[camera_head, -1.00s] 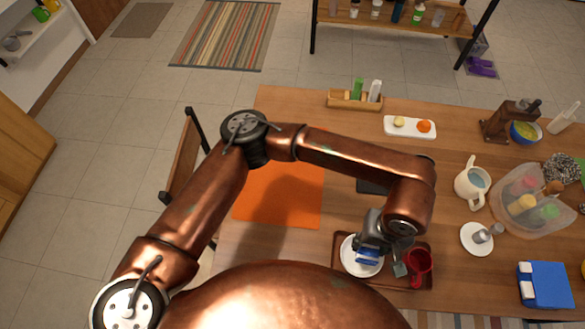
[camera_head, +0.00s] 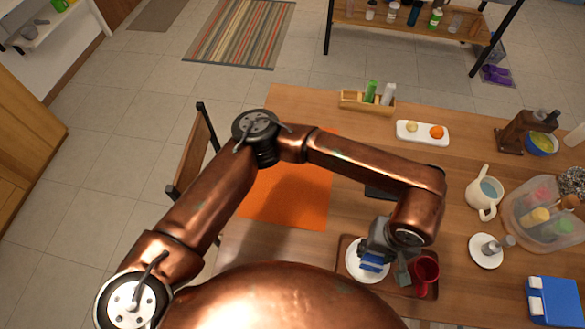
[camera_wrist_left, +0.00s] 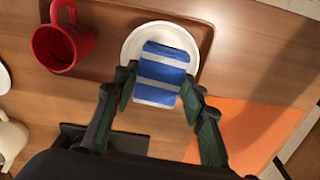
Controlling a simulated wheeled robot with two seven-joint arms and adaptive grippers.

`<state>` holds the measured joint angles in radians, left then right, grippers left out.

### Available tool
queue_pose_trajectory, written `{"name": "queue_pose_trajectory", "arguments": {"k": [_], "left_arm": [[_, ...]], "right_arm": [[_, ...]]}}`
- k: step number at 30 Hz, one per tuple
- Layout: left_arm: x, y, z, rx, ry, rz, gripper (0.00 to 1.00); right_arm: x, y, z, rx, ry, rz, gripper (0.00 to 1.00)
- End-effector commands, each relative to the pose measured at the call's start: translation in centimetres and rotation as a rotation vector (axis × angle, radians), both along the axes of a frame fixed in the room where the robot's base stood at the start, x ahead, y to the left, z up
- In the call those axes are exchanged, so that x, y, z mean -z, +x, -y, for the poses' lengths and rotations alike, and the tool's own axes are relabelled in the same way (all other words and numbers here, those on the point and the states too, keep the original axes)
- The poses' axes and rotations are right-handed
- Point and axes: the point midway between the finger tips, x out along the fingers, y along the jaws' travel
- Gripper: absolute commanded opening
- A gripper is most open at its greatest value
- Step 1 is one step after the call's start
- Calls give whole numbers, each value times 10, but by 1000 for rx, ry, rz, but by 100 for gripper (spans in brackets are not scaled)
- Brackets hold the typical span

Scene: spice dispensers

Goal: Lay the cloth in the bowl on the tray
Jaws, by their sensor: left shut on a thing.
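The blue and white striped cloth (camera_head: 374,262) is at the white bowl (camera_head: 354,262), which stands on the brown tray (camera_head: 346,243). In the left wrist view the cloth (camera_wrist_left: 160,72) lies across the round white bowl (camera_wrist_left: 131,45), covering most of its inside. My left gripper (camera_wrist_left: 160,84) is shut on the cloth, with a finger on each side of it over the bowl's near edge. The gripper hides part of the bowl and cloth in the head view. My right gripper is not in view.
A red mug (camera_head: 425,273) stands on the tray close beside the gripper. An orange mat (camera_head: 287,195) lies to the left. A white pitcher (camera_head: 484,197), a small white plate (camera_head: 484,258) and a clear container (camera_head: 540,232) stand to the right.

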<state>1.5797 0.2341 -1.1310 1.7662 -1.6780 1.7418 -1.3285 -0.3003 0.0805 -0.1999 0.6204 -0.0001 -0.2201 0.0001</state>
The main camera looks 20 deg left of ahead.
Motion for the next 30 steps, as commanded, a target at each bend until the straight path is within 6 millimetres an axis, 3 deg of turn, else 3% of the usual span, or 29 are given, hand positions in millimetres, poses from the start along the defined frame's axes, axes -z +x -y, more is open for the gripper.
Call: {"name": "queue_pose_trajectory", "arguments": {"k": [18, 30], "left_arm": [[31, 0, 0, 0, 0, -1, 16], [32, 0, 0, 0, 0, 0, 16]], "right_arm": [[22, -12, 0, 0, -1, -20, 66], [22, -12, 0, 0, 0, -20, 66]]}}
